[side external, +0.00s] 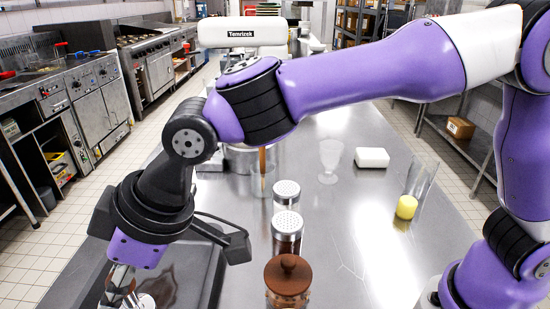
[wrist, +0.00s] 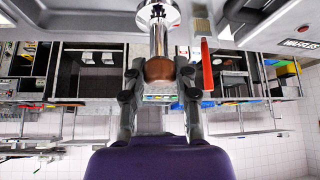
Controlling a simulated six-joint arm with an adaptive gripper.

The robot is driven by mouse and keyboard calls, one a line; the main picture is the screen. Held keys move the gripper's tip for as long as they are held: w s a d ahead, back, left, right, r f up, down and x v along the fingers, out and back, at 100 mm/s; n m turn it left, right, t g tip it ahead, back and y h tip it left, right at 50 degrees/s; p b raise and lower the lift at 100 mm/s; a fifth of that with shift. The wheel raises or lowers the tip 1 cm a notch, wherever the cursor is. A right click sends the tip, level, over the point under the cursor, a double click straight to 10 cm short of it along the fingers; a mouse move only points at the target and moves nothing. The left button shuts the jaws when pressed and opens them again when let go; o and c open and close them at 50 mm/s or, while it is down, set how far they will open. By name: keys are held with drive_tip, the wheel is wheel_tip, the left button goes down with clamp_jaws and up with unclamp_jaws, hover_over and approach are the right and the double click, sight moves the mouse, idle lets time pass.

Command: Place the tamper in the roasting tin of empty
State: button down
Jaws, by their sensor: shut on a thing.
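The tamper (wrist: 158,40) has a shiny metal body and a brown rounded handle. In the wrist view my gripper (wrist: 159,70) is shut on the handle, with a finger on each side, and the metal end points away from me. In the side view my gripper (side external: 122,288) is at the lower left, partly cut off by the frame. A shiny part of the tamper (side external: 146,301) shows beside it. The dark grey roasting tin (side external: 212,284) lies behind and to the right of my gripper, partly hidden by my wrist. The tamper's height over the tin is unclear.
A jar with a brown wooden lid (side external: 288,276) and two metal-topped shakers (side external: 287,226) stand right of the tin. Farther back are a glass goblet (side external: 330,158), a white block (side external: 371,157) and a tilted glass with something yellow (side external: 407,207).

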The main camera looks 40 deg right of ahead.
drive_tip(key=shift+w+d+f, duration=0.65)
drive_tip(key=shift+w+f, duration=1)
drive_tip(key=shift+f, duration=0.1)
drive_tip(key=shift+w+d+f, duration=0.7)
drive_tip(key=shift+w+f, duration=1)
drive_tip(key=shift+f, duration=0.05)
drive_tip(key=shift+w+d+f, duration=0.65)
drive_tip(key=shift+w+f, duration=1)
drive_tip(key=shift+f, duration=0.1)
drive_tip(key=c, duration=0.6)
unclamp_jaws()
drive_tip(key=shift+f, duration=0.15)
